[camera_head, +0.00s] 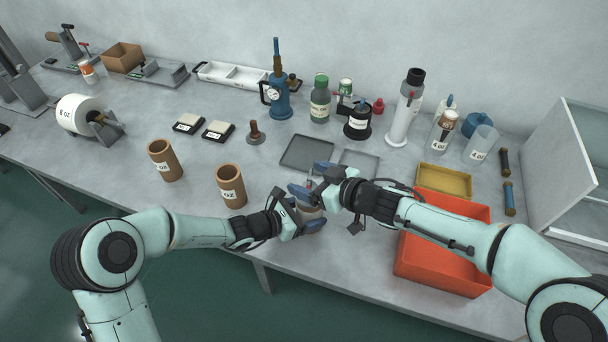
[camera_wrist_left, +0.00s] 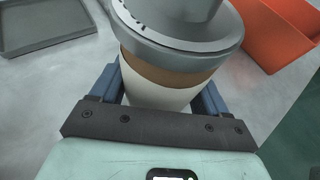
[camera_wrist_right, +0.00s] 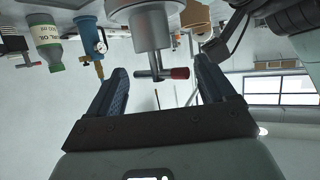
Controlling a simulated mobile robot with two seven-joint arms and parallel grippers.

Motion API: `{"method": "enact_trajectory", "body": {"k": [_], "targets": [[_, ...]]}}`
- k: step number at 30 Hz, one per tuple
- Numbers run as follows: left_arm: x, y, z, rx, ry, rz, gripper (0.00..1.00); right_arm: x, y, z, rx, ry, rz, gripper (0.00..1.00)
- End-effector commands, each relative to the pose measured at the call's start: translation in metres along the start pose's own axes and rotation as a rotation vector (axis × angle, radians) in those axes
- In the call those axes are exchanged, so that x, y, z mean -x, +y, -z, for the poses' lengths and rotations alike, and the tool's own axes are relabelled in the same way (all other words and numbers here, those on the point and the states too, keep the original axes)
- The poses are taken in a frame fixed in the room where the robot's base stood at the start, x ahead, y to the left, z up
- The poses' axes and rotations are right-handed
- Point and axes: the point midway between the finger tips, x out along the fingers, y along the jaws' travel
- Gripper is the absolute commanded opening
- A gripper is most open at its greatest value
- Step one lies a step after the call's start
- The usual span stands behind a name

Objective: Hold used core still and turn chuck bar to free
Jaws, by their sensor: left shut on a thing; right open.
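The used core (camera_wrist_left: 158,94), white with a brown band, stands between the fingers of my left gripper (camera_wrist_left: 158,100), which is shut on it. The grey round chuck (camera_wrist_left: 185,38) sits on top of the core in the left wrist view. In the right wrist view the chuck bar (camera_wrist_right: 152,75), a grey cross bar with a red end, lies between the spread fingers of my right gripper (camera_wrist_right: 160,80). That gripper is open, with gaps on both sides of the bar. In the head view both grippers largely hide the chuck.
An orange bin (camera_head: 412,262) stands under my right forearm, with a yellow tray (camera_head: 444,182) behind it. A dark grey tray (camera_head: 307,153) lies behind the grippers. Two brown cores (camera_head: 164,160) stand left of them. The table's front edge is close to my left gripper.

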Motion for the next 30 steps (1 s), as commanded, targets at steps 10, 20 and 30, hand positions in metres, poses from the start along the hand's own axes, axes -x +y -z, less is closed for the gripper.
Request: {"method": "enact_trajectory", "body": {"k": [10, 20, 30], "targets": [[0.000, 0.000, 0.000, 0.000, 0.000, 0.000, 0.42, -0.025, 0.000, 0.000, 0.001, 0.000, 0.000, 0.83], [0.000, 0.000, 0.000, 0.000, -0.001, 0.000, 0.42, -0.025, 0.000, 0.000, 0.000, 0.000, -0.001, 0.41], [0.000, 0.000, 0.000, 0.000, -0.001, 0.000, 0.42, -0.025, 0.001, -0.002, -0.001, -0.003, 0.000, 0.00]]}}
